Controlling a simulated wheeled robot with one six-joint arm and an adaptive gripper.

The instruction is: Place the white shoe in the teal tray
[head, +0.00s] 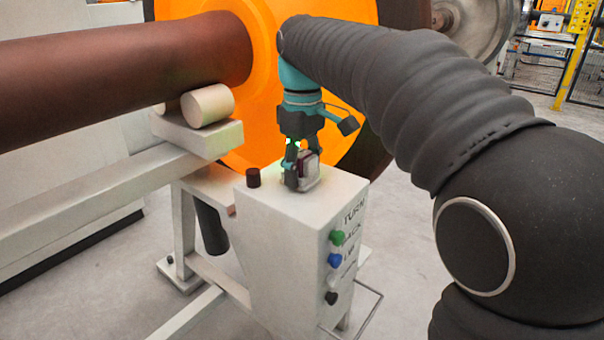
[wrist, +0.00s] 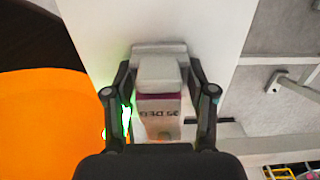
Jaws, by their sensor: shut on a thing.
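The white shoe (head: 314,172) is a small pale block with a dark red part, on or just above the top of the white control box (head: 280,225); I cannot tell whether it touches. My gripper (head: 299,178) points down and is shut on it. In the wrist view the shoe (wrist: 160,70) sits between both fingers of my gripper (wrist: 161,82), with a purple band and lettering that seems to read 35 DEG. The shoe is partly hidden by the fingers in the head view. No teal tray shows in either view.
Green, blue and black buttons (head: 336,260) line the box's side. A large orange wheel (head: 245,130) and brown axle (head: 120,68) stand close behind. Open floor (head: 395,240) lies right of the box.

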